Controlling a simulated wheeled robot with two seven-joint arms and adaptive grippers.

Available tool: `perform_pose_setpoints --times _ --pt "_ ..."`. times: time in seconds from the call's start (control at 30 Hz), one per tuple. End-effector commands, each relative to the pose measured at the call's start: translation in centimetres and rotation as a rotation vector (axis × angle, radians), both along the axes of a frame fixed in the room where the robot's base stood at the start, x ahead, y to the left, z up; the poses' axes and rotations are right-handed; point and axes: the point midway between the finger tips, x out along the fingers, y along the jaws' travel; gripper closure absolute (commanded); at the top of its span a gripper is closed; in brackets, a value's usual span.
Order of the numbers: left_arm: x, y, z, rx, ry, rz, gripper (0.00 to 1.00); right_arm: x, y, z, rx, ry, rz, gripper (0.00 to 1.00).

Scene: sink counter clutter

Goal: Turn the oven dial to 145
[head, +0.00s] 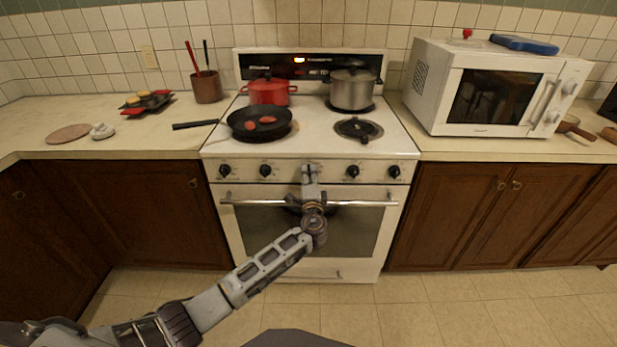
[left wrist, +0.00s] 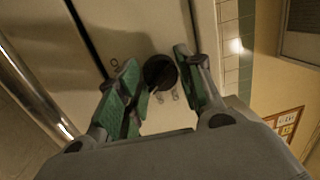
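The white stove (head: 404,140) has a row of black dials along its front panel. The middle dial is hidden behind my left gripper (head: 310,170) in the head view. In the left wrist view a round black dial (left wrist: 160,73) sits between the green-padded fingers of the left gripper (left wrist: 156,60). The fingers are apart, one on each side of the dial and close to it. I cannot tell whether either finger touches it. The dial's setting is too small to read. My right gripper is not in view.
The oven door handle (head: 250,202) runs just below the dials. Other dials (head: 265,170) flank the gripper. On the cooktop are a frying pan (head: 245,129), a red pot (head: 268,95) and a steel pot (head: 352,95). A microwave (head: 480,100) stands at right.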

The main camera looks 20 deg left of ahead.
Motion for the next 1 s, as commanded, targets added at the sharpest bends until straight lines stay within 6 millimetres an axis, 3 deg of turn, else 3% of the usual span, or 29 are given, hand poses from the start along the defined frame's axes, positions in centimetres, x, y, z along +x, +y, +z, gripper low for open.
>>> perform_pose_setpoints --times 0.13,0.63,1.0 --pt "0.0 -0.1 0.0 -0.001 0.001 -0.001 0.43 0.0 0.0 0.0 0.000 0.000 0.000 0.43" --pt "-0.4 -0.1 -0.1 -0.002 0.000 0.001 0.43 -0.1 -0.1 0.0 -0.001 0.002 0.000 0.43" --pt "-3.4 -1.2 -0.4 -0.003 0.001 0.000 0.43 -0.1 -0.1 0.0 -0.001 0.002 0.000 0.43"
